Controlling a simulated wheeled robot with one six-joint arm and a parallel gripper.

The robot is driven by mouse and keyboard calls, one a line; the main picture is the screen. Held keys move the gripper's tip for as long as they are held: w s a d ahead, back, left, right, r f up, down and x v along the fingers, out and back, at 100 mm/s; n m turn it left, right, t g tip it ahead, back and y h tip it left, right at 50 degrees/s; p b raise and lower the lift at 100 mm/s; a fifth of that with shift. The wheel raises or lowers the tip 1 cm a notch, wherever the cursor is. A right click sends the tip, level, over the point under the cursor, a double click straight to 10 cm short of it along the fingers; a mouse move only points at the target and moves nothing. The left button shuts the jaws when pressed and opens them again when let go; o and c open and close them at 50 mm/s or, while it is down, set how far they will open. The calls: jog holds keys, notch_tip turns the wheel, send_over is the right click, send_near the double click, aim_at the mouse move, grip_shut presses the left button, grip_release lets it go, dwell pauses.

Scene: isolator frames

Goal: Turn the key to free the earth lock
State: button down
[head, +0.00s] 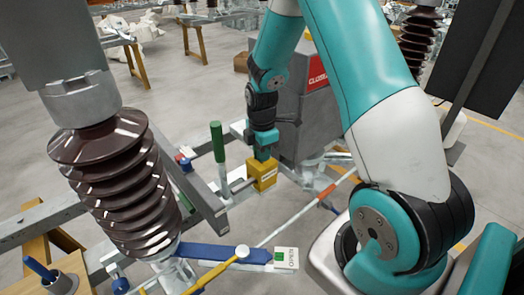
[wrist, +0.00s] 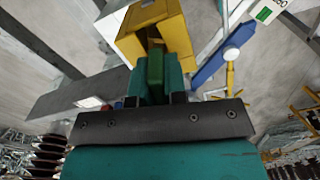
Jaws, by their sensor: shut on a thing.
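The yellow earth lock box (head: 263,175) sits on the steel frame near the middle of the head view. It also shows in the wrist view (wrist: 158,32), at the top, with its near face open or recessed. My gripper (head: 262,154) points down at the top of the box. In the wrist view my teal fingers (wrist: 155,82) are shut on a green key (wrist: 155,68), whose far end meets the yellow box. The key's shaft and how deep it sits are hidden by the fingers. The key's turn angle cannot be told.
A green-handled lever (head: 217,142) stands upright just left of the box. A brown ribbed insulator (head: 125,185) fills the left foreground. A blue bar (head: 225,252) ends at a white label (head: 286,258) with a green square. A grey cabinet (head: 307,115) stands behind my arm.

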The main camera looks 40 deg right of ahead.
jog(key=n, duration=0.5)
jog(key=shift+n, duration=0.3)
jog(key=c, duration=0.8)
grip_release()
jog(key=shift+c, duration=0.2)
jog(key=o, duration=0.6)
jog(key=shift+c, duration=0.2)
jog(key=shift+r, duration=0.1)
notch_tip(320, 180, up, 17)
jog(key=b, duration=0.2)
jog(key=shift+b, duration=0.4)
jog(key=shift+r, duration=0.1)
